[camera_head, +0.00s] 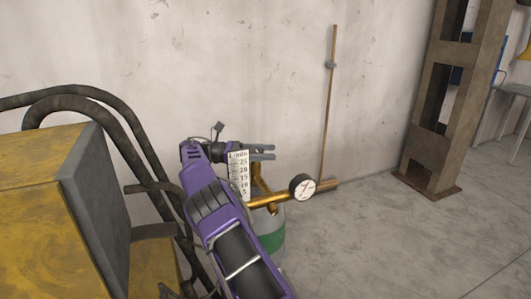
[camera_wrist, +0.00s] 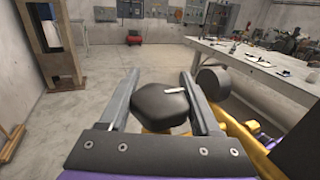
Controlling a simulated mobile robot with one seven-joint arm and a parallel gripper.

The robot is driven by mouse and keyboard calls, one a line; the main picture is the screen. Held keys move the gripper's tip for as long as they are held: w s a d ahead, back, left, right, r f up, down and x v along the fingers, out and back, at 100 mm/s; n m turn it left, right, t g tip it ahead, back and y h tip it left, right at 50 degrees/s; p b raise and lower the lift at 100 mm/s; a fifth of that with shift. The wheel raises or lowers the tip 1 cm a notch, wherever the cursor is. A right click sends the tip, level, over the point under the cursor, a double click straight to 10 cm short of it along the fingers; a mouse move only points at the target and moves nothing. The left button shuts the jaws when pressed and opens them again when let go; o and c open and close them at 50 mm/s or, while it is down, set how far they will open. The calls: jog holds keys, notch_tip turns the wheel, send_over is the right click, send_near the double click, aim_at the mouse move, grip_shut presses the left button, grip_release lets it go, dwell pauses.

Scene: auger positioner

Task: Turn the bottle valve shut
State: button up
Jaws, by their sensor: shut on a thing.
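The valve knob (camera_wrist: 163,105) is dark and six-sided, with a small pale mark on its top. In the wrist view it sits between the two fingers of my gripper (camera_wrist: 159,78), which is shut on it. In the head view my gripper (camera_head: 273,151) is above the bottle (camera_head: 272,243), which is grey with a green band and partly hidden by my purple arm. The knob cannot be made out there. A brass fitting (camera_head: 266,202) with a round dial gauge (camera_head: 303,187) and a white scale tube (camera_head: 238,175) is on the bottle's top.
A yellow machine (camera_head: 45,190) with a grey side panel and dark hoses (camera_head: 90,95) stands close on the left. A thin rod (camera_head: 330,110) rises by the wall. A brown steel frame (camera_head: 447,100) stands at right. A cluttered table (camera_wrist: 260,65) stands behind; floor between is clear.

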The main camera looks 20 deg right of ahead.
jog(key=shift+g, duration=0.3)
dwell(0.4)
jog(key=o, duration=1.4)
jog(key=shift+c, duration=0.2)
jog(key=shift+w+n+t+h, duration=0.1)
jog(key=shift+n+t+h, duration=0.3)
jog(key=shift+t, duration=0.7)
